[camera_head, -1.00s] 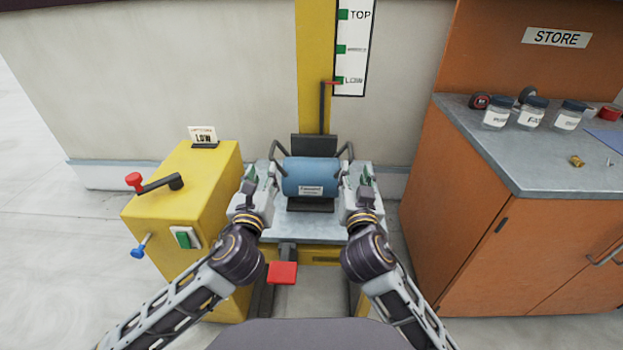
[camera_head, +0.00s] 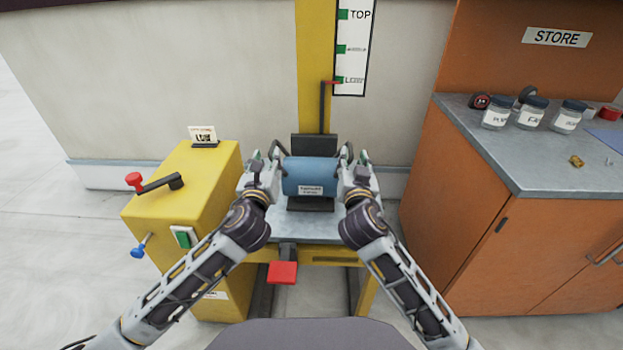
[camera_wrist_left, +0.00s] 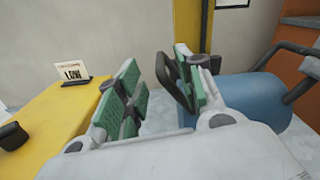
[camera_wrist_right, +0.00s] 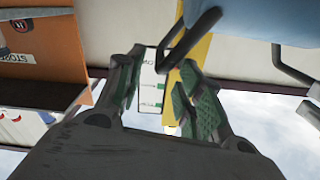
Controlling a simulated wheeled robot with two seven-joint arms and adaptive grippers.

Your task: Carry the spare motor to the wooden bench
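The spare motor (camera_head: 310,172) is a blue cylinder with a white label and a dark handle on each side. It sits on a dark cradle on the grey lift platform (camera_head: 300,228). My left gripper (camera_head: 262,162) is open at the motor's left handle; in the left wrist view the dark handle (camera_wrist_left: 168,78) lies between the green-padded fingers, close to the right one. My right gripper (camera_head: 356,162) is open at the right handle; in the right wrist view that handle (camera_wrist_right: 188,38) shows between and beyond the fingertips. No wooden bench is recognisable in view.
A yellow mast (camera_head: 314,60) stands behind the motor, its red pointer at the LOW mark of the scale (camera_head: 353,50). A yellow box (camera_head: 190,195) with a crank and blue lever stands left. An orange store cabinet (camera_head: 470,220) with jars stands right. A red pedal (camera_head: 283,272) is in front.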

